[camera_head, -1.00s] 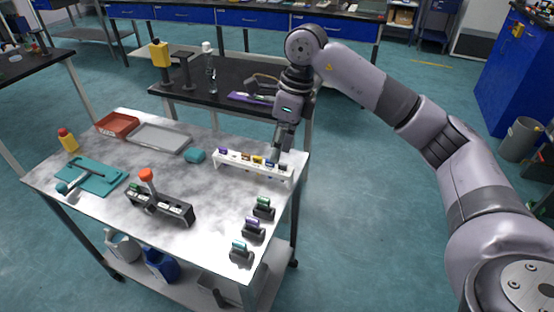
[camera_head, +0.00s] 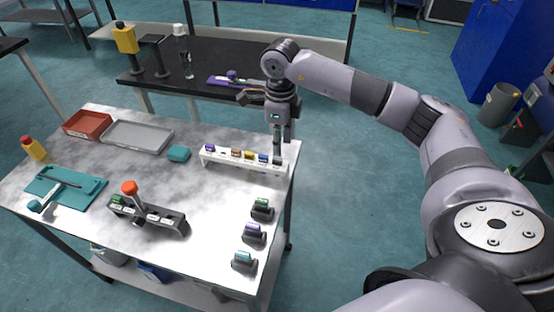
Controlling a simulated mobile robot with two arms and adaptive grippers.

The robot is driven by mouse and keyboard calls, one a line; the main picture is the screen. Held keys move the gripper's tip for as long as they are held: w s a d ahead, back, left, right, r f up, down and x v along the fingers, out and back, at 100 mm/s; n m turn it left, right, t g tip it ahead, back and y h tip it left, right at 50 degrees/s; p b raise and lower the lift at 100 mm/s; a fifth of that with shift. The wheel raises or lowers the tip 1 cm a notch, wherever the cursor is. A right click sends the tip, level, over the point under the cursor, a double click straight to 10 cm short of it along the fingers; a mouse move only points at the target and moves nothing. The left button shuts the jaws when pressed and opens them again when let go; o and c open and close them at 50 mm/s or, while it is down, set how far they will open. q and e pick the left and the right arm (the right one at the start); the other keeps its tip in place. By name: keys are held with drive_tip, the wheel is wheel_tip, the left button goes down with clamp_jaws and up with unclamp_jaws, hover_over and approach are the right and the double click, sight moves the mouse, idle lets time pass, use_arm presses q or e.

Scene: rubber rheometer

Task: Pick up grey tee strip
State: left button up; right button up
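The white rack (camera_head: 226,164) stands near the right back edge of the marbled table and holds a row of small coloured tee strips. Purple (camera_head: 210,148), brown (camera_head: 236,153), yellow (camera_head: 250,156) and blue (camera_head: 263,158) ones show. A small dark grey piece (camera_head: 278,161) at the rack's right end looks like the grey tee strip. My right gripper (camera_head: 279,150) points down right over that end. Its fingertips hide part of the piece, and I cannot tell whether they touch it or how far apart they are. My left gripper is out of view.
Three small holders with green (camera_head: 261,203), purple (camera_head: 253,228) and teal (camera_head: 243,257) tops stand along the right edge. A dark block with an orange-knobbed lever (camera_head: 130,189) stands at the front. A grey tray (camera_head: 137,148) and red tray (camera_head: 87,125) lie at the back left.

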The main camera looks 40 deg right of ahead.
sight(279, 159)
drive_tip(key=shift+s+f, duration=0.1)
drive_tip(key=shift+f, duration=0.35)
wheel_tip(279, 159, down, 4)
drive_tip(key=shift+a+f+p, duration=0.1)
drive_tip(key=shift+f+p, duration=0.15)
drive_tip(key=shift+p, duration=0.65)
drive_tip(key=shift+f, duration=0.25)
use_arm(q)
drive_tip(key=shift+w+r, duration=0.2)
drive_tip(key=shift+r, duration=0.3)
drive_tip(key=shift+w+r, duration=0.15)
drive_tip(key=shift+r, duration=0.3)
use_arm(e)
drive_tip(key=shift+c, duration=0.4)
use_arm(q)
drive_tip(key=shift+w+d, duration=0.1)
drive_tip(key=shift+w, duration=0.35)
use_arm(e)
clamp_jaws()
